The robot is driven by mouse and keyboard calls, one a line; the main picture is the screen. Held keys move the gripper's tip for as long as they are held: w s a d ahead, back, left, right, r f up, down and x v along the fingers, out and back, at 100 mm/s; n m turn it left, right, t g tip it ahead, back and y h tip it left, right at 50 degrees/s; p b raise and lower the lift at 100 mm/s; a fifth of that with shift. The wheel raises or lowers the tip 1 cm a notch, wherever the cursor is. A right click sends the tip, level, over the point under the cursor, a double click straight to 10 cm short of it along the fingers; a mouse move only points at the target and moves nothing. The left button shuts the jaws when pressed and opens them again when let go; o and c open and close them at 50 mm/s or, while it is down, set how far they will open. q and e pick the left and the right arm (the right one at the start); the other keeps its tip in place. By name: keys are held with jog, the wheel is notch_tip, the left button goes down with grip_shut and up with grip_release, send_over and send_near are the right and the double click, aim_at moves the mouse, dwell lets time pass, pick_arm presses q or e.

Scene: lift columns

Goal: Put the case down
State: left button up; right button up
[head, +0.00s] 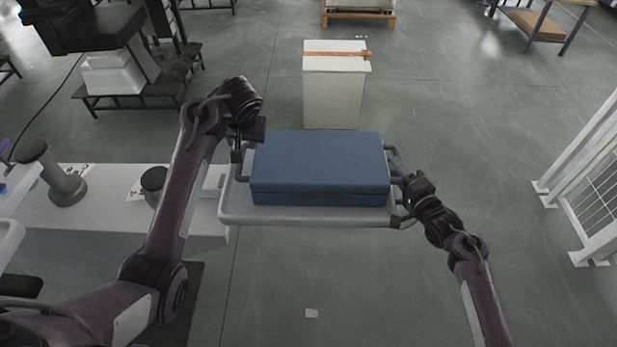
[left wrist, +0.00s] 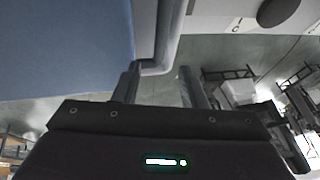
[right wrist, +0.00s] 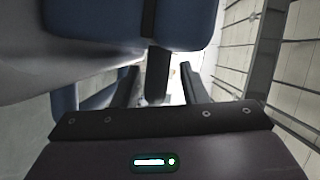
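The blue case (head: 320,165) lies flat and closed on a light grey tray (head: 305,217) with tube handles at its left and right ends. What bears the tray from below is hidden. My left gripper (head: 238,146) is at the tray's left handle; in the left wrist view the grey handle tube (left wrist: 168,40) passes by the spread fingers (left wrist: 158,88). My right gripper (head: 408,190) is at the right end of the tray. In the right wrist view its fingers (right wrist: 158,88) are spread, with a dark bar (right wrist: 157,72) between them and blue surfaces beyond.
A white pedestal (head: 334,95) with an orange strip on top stands just behind the tray. A long white bench (head: 105,215) with grey round posts is at left. A white railing (head: 590,190) stands at right.

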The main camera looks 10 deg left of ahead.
jog(key=shift+f, duration=0.1)
pick_arm(q)
jog(key=shift+v, duration=1.25)
pick_arm(e)
jog(key=v, duration=1.2)
